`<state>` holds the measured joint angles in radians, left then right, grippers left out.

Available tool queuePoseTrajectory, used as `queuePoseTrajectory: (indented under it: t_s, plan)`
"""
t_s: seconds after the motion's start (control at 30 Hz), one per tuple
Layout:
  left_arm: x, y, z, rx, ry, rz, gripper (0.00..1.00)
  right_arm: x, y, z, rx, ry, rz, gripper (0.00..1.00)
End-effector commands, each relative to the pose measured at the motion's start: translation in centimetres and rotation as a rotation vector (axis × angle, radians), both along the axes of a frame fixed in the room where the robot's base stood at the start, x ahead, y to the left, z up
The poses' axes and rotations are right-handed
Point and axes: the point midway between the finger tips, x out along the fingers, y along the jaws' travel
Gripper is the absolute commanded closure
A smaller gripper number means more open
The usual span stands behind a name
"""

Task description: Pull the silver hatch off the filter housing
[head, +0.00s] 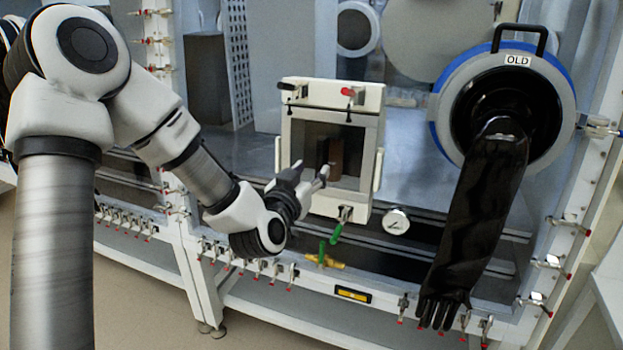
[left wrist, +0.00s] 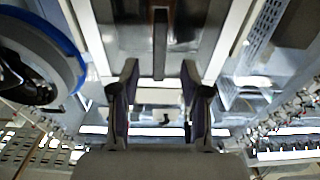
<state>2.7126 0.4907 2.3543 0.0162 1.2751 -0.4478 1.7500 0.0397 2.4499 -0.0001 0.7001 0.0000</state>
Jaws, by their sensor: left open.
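The filter housing (head: 374,193) is a white box with a square grey frame, on the front of the glovebox in the head view. The hatch (head: 311,142) is a shiny panel inside that frame, dark with reflections, with an upright dark bar handle (head: 336,152). In the left wrist view the hatch (left wrist: 188,38) fills the top middle and its handle (left wrist: 160,45) runs down towards the gap between my fingers. My left gripper (head: 309,178) is open in front of the hatch's lower part, also seen in the left wrist view (left wrist: 160,75). Contact cannot be told.
A black glove hangs from a blue-rimmed port (head: 441,108) marked OLD, right of the housing. A green-handled valve (head: 337,231), a round gauge (head: 396,221) and a yellow fitting (head: 325,262) sit below it. Red-tipped clamps line the frame. Open floor lies at lower left.

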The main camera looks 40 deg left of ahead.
Motion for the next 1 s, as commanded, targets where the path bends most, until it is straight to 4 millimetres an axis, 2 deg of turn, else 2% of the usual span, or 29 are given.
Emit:
queuePoseTrajectory:
  t_s: [0.3,0.43,0.63,0.67,0.7,0.77,0.8,0.93,0.97,1.0]
  plan:
    - [5.4,1.3,0.1,0.001,0.003,-0.001,0.54,0.0,0.0,1.2,0.0,0.0,0.0,0.6]
    - [6.3,1.4,0.0,0.0,0.004,-0.002,0.54,0.0,0.0,1.3,0.0,0.0,0.0,0.6]
    - [6.4,1.4,-0.1,-0.001,0.005,-0.003,0.54,0.0,0.0,1.2,0.0,0.0,0.0,0.6]
    - [6.4,1.4,-0.1,-0.001,0.005,-0.003,0.58,0.0,0.0,1.2,0.0,0.0,0.0,0.6]
    - [6.4,1.4,-0.1,-0.001,0.005,-0.003,0.72,0.0,0.0,1.2,0.0,0.0,0.0,0.6]
    - [6.4,1.4,-0.1,-0.001,0.005,-0.003,0.93,0.0,0.0,1.2,0.0,0.0,0.0,0.6]
    - [6.4,1.5,-0.1,-0.001,0.005,-0.003,1.0,0.0,0.0,1.2,0.0,0.0,0.0,0.6]
    - [6.4,1.5,-0.1,-0.001,0.005,-0.002,1.0,0.0,0.0,1.2,0.0,0.0,0.0,0.6]
    - [6.4,1.5,-0.1,-0.001,0.005,-0.002,0.94,0.0,0.0,1.2,0.0,0.0,0.0,0.6]
    - [6.4,1.5,-0.1,-0.001,0.005,-0.003,1.0,0.0,0.0,1.2,0.0,0.0,0.0,0.6]
